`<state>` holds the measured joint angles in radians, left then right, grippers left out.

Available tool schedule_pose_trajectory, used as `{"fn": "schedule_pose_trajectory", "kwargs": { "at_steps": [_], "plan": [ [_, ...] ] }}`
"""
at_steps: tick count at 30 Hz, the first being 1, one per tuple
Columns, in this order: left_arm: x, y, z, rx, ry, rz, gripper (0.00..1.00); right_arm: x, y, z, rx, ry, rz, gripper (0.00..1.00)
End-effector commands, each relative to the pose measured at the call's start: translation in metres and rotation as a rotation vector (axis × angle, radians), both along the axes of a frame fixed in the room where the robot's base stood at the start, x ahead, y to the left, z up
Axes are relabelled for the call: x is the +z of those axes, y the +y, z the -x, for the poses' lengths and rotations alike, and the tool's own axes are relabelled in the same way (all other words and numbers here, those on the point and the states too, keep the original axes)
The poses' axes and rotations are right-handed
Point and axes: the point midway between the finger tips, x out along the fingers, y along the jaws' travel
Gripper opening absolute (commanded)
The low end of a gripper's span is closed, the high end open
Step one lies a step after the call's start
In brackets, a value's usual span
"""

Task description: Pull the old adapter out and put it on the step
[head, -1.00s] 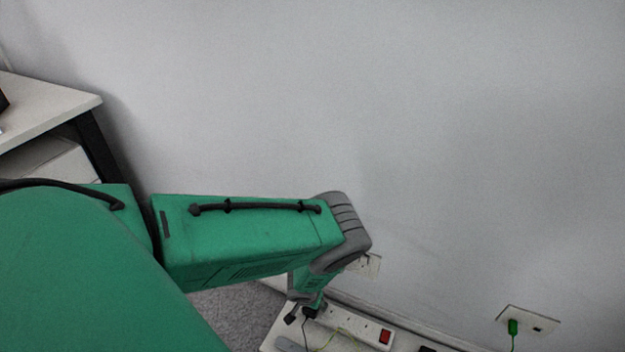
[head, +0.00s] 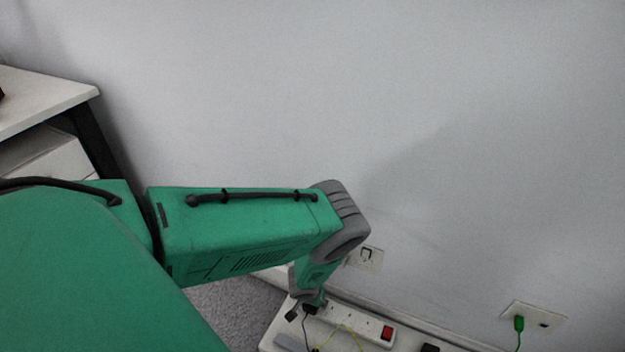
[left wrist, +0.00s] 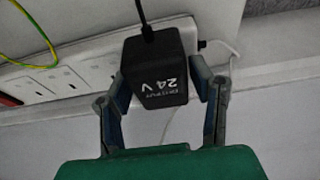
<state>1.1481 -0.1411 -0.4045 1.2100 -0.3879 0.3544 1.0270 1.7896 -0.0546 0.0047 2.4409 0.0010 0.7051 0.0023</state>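The old adapter (left wrist: 158,72) is a black block marked 24 V, with a black cable at its top in the left wrist view. It sits over the white socket strip (left wrist: 72,77); its pins are hidden, so I cannot tell how deep it sits. My left gripper (left wrist: 160,80) has one finger on each side of the adapter, very close to its sides. I cannot tell whether both fingers press on it. In the head view the strip (head: 350,322) is at the bottom, and my left arm mostly hides the adapter. My right gripper is out of view. I cannot make out a step.
A wall socket (head: 366,256) is behind my left arm. Another wall socket (head: 545,322) holds a green plug (head: 519,323). A red switch (head: 387,332) is on the strip. A yellow-green wire (left wrist: 36,42) crosses it. A white desk (head: 45,95) stands at left.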

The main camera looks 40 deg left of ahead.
Motion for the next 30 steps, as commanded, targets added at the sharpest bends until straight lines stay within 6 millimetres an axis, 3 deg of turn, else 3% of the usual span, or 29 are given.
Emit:
{"fn": "schedule_pose_trajectory", "kwargs": {
  "at_steps": [1, 3, 30],
  "plan": [
    [0.0000, -0.0001, 0.0000, 0.000, 0.000, 0.000, 0.27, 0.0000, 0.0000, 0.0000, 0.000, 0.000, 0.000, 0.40],
    [0.0000, -0.0002, -0.0001, 0.000, 0.000, 0.000, 0.12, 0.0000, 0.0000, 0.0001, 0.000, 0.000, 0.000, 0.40],
    [0.0094, -0.0004, -0.0016, 0.000, -0.004, 0.001, 0.12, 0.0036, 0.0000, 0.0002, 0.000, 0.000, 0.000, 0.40]
  ]
}}
